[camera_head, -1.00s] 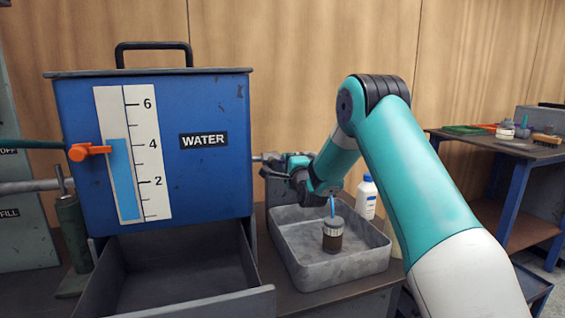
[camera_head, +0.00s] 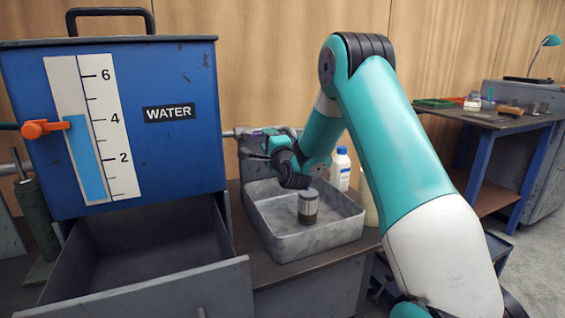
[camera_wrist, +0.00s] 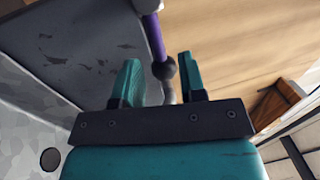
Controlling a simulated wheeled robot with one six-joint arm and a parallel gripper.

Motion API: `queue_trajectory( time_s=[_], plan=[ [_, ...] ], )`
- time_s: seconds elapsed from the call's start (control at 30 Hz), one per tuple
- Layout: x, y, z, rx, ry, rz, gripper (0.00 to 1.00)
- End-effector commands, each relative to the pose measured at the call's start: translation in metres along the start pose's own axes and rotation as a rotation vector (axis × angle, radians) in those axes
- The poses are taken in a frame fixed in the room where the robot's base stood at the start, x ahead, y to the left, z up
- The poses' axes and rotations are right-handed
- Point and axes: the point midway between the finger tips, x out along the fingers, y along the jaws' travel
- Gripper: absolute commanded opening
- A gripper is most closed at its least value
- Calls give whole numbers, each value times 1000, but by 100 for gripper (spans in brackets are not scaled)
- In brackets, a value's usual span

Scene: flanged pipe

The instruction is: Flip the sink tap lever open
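In the wrist view, a purple rod with a dark ball at its lower end, which looks like the tap lever (camera_wrist: 155,38), reaches down between the two fingers of my gripper (camera_wrist: 160,70). The fingers are apart, with a visible gap on each side of the ball; I see no grip on it. In the head view, my gripper (camera_head: 273,143) is at the back of the grey sink basin (camera_head: 292,244), beside the pipe from the water tank. A small purple bit shows there; the rest of the tap is mostly hidden by my gripper and arm.
A dark-lidded jar (camera_head: 308,208) stands in the basin. A white bottle with a blue cap (camera_head: 341,168) stands behind it. The blue water tank (camera_head: 150,150), with an orange valve handle (camera_head: 45,128), is at left above an open drawer (camera_head: 150,275). A side bench is at right.

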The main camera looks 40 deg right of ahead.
Motion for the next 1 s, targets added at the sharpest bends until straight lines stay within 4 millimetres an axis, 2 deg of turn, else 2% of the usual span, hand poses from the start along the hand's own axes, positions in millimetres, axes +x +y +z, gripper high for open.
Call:
queue_trajectory(
  time_s=[0.03,0.2,0.5,0.73,1.0],
  plan=[
    [-14,8,-2,2,4,0,38],
    [-50,10,-2,1,5,-3,38],
    [-103,8,-1,0,4,-5,38],
    [-126,3,0,0,3,-4,38],
    [-130,0,0,-1,3,-3,38]
  ],
)
